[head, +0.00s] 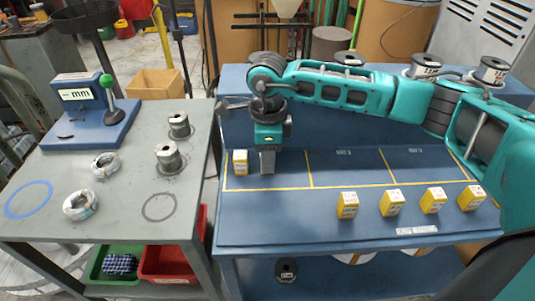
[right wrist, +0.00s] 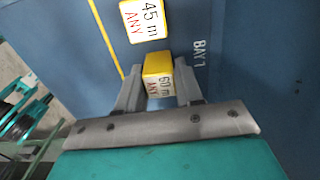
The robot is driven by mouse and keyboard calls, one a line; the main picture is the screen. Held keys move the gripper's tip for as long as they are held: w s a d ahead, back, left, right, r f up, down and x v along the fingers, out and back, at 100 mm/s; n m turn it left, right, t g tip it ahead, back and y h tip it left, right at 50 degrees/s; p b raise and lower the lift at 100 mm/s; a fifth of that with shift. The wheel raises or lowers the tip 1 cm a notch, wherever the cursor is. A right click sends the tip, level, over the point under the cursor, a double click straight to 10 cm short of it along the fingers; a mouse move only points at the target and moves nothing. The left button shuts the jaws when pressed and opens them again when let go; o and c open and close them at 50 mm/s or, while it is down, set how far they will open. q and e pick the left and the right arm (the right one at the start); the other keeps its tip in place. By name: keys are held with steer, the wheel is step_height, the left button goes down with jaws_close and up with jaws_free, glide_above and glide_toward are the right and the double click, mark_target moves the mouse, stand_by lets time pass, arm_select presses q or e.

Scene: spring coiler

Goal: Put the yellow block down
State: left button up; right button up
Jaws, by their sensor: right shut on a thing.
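My right gripper (head: 267,168) is over the left bay of the blue bench, pointing down. In the right wrist view my right gripper (right wrist: 160,90) is shut on a yellow block (right wrist: 157,75) whose white label reads 60 m ANY. The head view hides this block behind the fingers. I cannot tell whether it touches the bench. Another yellow block (head: 240,163), just left of the gripper, stands in the same bay. In the right wrist view it is the block labelled 45 m ANY (right wrist: 143,20), a small gap from the held one. My left gripper is out of view.
Yellow lines divide the blue bench (head: 280,220) into bays. The bays right of the gripper are clear. Several yellow blocks (head: 392,203) stand along the front. Wire spools (head: 424,67) sit on the rear ledge. A grey table (head: 125,215) with coils and spools stands left.

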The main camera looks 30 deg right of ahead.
steer(key=shift+f, duration=0.1)
steer(key=o, duration=1)
steer(key=shift+r, duration=0.4)
step_height(320, 180, up, 12)
steer(key=shift+f+p, duration=0.2)
steer(key=shift+p, duration=0.15)
